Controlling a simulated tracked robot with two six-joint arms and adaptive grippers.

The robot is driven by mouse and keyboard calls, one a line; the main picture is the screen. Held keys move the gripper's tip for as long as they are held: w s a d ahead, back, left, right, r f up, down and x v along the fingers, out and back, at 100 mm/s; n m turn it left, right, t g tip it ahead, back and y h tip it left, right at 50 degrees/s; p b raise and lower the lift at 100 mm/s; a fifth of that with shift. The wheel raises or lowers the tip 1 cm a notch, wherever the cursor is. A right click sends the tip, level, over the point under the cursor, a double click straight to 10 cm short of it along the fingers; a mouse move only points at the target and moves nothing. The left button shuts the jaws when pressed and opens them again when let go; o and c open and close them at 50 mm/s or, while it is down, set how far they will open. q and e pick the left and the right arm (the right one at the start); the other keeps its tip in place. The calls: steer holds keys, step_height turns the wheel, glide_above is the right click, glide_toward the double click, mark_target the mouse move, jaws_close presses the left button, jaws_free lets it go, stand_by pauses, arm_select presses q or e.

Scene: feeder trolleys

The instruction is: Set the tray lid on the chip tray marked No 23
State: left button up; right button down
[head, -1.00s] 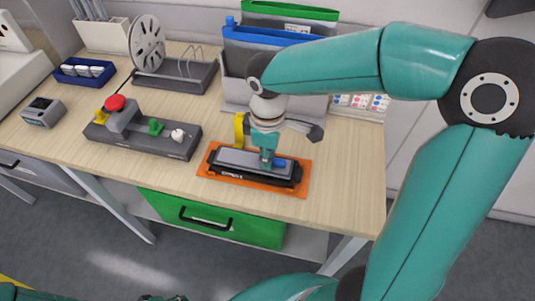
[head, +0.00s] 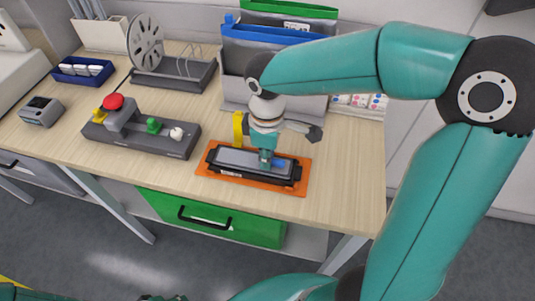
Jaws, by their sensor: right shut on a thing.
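A dark chip tray (head: 296,180) lies on an orange mat (head: 210,186) near the bench's front edge. The tray lid (head: 240,157), a greyish panel with a blue part on top, lies over the tray's top. Whether it is fully seated is too small to tell. My right gripper (head: 266,161) points down at the lid's middle and is shut on it, at the blue part. The tray's front label is too small to read, so I cannot confirm the number 23. My left gripper is not in view.
A dark control box (head: 150,140) with a red button stands left of the mat. Grey file holders (head: 236,88) stand behind my gripper. A yellow upright piece (head: 238,128) is close behind the tray. Bare bench top lies right of the mat.

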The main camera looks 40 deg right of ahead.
steer(key=shift+f, duration=0.15)
steer(key=c, duration=1.1)
jaws_free()
steer(key=shift+o, duration=0.2)
steer(key=shift+r+p, duration=2.5)
steer(key=shift+r, duration=0.5)
